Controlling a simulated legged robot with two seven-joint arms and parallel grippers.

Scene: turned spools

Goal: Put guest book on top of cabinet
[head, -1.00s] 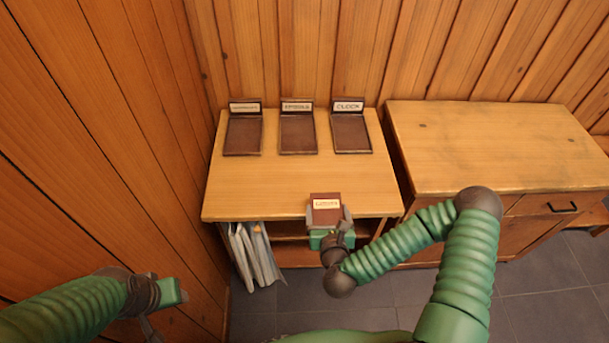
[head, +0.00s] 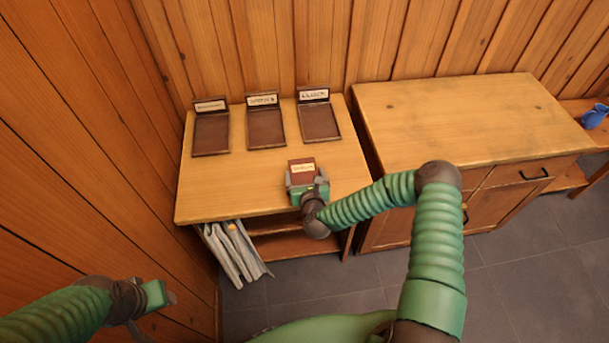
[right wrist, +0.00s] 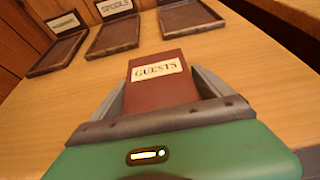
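The guest book (head: 302,166) is a small dark red-brown book with a pale label. It is between the fingers of my right gripper (head: 305,182), above the front right part of the left wooden table. In the right wrist view the book (right wrist: 160,92) stands out between the two grey fingers (right wrist: 165,95), which close on its sides. I cannot tell if it touches the tabletop. The cabinet (head: 460,120), with a bare wooden top, a drawer and doors, stands to the right of the table. My left gripper (head: 158,308) is empty at lower left, its fingers apart.
Three dark trays with label plates, the left (head: 211,133), middle (head: 265,128) and right (head: 319,121), line the back of the table (head: 230,190). Grey folders (head: 235,252) lean on the shelf below. A blue vase (head: 594,116) is at far right. A narrow gap separates table and cabinet.

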